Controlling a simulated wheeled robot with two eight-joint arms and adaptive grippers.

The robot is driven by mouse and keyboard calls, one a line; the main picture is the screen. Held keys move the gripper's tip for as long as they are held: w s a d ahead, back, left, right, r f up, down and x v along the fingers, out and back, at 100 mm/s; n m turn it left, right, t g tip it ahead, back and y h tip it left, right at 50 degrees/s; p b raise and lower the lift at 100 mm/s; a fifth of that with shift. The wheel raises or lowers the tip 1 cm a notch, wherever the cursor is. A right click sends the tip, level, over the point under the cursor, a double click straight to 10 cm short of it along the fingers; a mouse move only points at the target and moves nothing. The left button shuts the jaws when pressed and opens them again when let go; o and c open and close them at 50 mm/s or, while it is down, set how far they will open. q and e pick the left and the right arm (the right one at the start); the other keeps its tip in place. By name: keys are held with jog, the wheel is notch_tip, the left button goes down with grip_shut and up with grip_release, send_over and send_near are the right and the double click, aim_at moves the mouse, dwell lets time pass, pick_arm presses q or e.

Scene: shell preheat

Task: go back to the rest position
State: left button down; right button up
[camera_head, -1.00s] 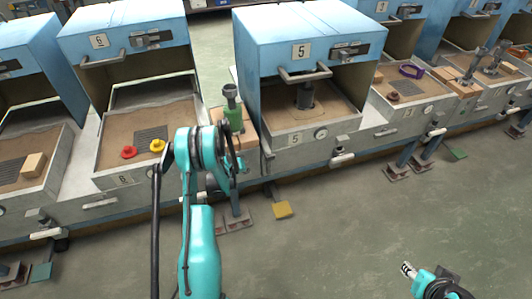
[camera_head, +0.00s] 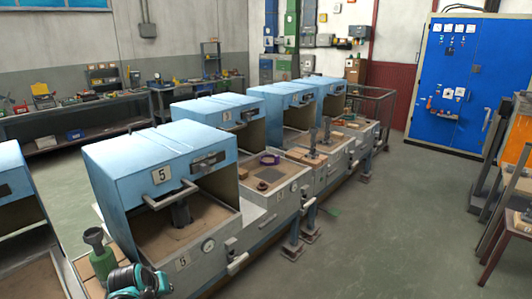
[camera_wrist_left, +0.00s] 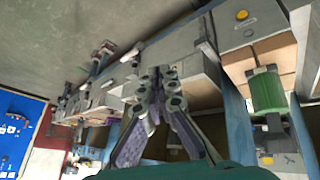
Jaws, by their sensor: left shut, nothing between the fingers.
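My left arm (camera_head: 138,283) shows only at the bottom left of the head view, as teal and black joints beside furnace 5's bench; its fingers are hidden there. In the left wrist view my left gripper (camera_wrist_left: 158,78) is in the middle, its fingers shut with nothing between them. Benches lie beyond it. A green cylinder (camera_wrist_left: 265,92) is to the right of the fingers, apart from them. My right gripper is in neither view.
The blue furnace marked 5 (camera_head: 160,165) stands close, with a green-based post (camera_head: 100,258) beside it. More furnaces (camera_head: 215,112) run back to the right. A blue cabinet (camera_head: 450,85) stands at the back right. The floor (camera_head: 370,230) between is clear.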

pick_arm(q)
jog(key=s+d+r+m, duration=0.2)
jog(key=s+d, duration=0.3)
jog(key=s, duration=0.4)
jog(key=s+d+r+m, duration=0.2)
jog(key=s+d, duration=0.4)
jog(key=s, duration=0.4)
jog(key=shift+d+r+t, duration=0.25)
jog(key=shift+r+t, duration=0.05)
